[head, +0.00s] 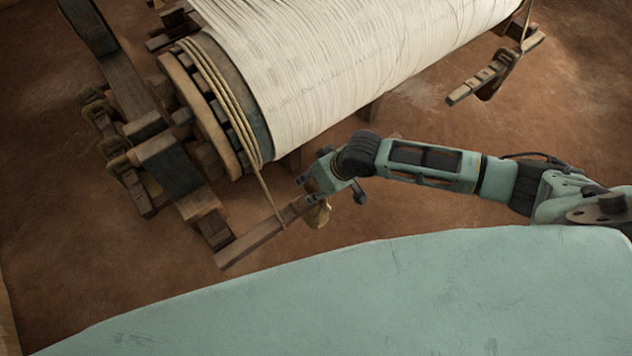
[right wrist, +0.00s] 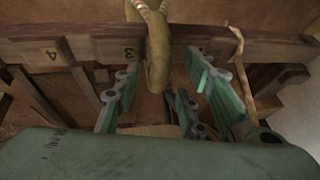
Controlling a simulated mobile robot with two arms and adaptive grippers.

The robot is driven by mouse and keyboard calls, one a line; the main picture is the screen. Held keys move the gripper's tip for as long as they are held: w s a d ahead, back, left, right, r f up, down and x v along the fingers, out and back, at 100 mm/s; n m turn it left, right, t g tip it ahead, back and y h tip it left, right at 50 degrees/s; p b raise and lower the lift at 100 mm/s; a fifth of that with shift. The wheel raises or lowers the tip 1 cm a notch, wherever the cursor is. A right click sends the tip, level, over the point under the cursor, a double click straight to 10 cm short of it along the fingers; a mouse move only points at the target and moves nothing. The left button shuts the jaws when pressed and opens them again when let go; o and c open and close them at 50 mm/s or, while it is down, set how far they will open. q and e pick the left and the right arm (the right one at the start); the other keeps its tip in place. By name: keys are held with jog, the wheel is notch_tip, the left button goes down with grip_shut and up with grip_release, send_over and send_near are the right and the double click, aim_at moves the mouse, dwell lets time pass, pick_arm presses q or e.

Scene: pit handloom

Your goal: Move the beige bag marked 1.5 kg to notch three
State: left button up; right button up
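The notched wooden lever (head: 250,246) slants up to the right below the left end of the warp beam. A yellowish-tan bag (head: 318,214) hangs near its right end, just under my right gripper (head: 318,180). In the right wrist view a tan loop (right wrist: 157,65) hangs over the lever (right wrist: 88,46), just right of the number 3. A 4 shows farther left; the mark to the right is unclear. My right gripper's green fingers (right wrist: 158,98) stand apart with the loop between them, with gaps visible. No weight marking is readable. My left gripper is out of view.
The warp beam (head: 340,60) with white threads fills the top. A rope (head: 262,180) runs from its end down to the lever. A dark wooden frame (head: 165,160) stands at left. Another wooden arm (head: 480,86) is at upper right. Bare earth floor (head: 440,215) lies around.

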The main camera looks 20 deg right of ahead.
jog(key=shift+s+d+f, duration=0.15)
jog(key=shift+s+f, duration=0.05)
jog(key=shift+s, duration=0.05)
jog(key=v, duration=1.2)
jog(key=shift+r, duration=0.15)
